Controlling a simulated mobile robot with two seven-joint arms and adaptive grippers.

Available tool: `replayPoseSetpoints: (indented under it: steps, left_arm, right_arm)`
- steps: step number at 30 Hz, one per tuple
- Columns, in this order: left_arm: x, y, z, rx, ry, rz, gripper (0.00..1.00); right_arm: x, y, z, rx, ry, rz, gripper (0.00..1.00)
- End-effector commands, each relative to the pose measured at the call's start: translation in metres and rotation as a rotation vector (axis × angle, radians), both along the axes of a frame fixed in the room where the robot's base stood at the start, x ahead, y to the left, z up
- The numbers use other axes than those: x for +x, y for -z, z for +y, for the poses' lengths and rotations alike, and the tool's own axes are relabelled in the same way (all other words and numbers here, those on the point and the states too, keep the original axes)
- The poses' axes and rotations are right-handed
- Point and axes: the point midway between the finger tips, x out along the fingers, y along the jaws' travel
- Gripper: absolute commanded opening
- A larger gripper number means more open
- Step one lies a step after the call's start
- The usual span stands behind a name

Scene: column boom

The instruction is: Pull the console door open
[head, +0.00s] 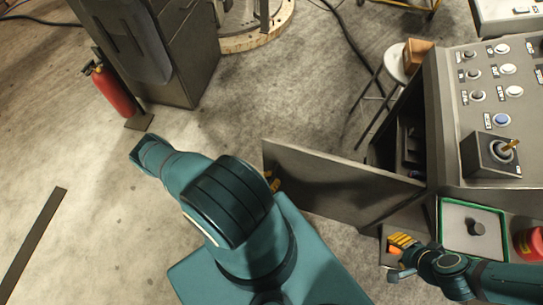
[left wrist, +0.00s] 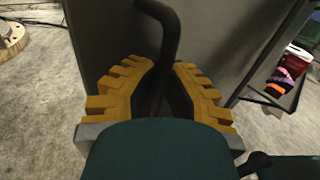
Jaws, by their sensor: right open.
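The console door (head: 335,185) is a flat grey panel swung well out from the console (head: 452,100), and the dark inside shows behind it. In the left wrist view the door (left wrist: 235,40) fills the background, and its dark bent bar handle (left wrist: 168,35) runs down between my yellow fingers. My left gripper (left wrist: 165,70) is shut on this handle. In the head view the left gripper (head: 271,181) shows only partly, at the door's free edge behind my arm. My right gripper (head: 400,250) is open, beside the console's front at lower right.
A stool (head: 392,64) with a cardboard box (head: 418,54) stands behind the door. A fire extinguisher (head: 112,92) and grey cabinet (head: 178,60) are at left. The central floor is clear.

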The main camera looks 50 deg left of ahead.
Motion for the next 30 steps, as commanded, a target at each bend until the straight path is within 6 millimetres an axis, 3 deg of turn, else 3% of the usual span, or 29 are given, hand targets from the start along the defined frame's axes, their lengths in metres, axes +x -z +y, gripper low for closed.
replayPoseSetpoints:
  steps: [15, 18, 30]
  left_arm:
    - [-0.0014, 0.0003, 0.0003, 0.005, 0.000, 0.002, 0.00]
    - [-0.0013, 0.0004, 0.0000, 0.005, 0.001, 0.002, 0.39]
    - [-0.0051, 0.0003, -0.0015, 0.002, 0.004, 0.001, 0.41]
  right_arm:
    - [0.0002, -0.0003, 0.0000, 0.000, 0.000, 0.000, 0.47]
    - [0.0002, -0.0003, 0.0000, 0.000, 0.000, 0.000, 0.47]
    - [0.0001, -0.0004, 0.0001, 0.000, 0.000, 0.000, 0.47]
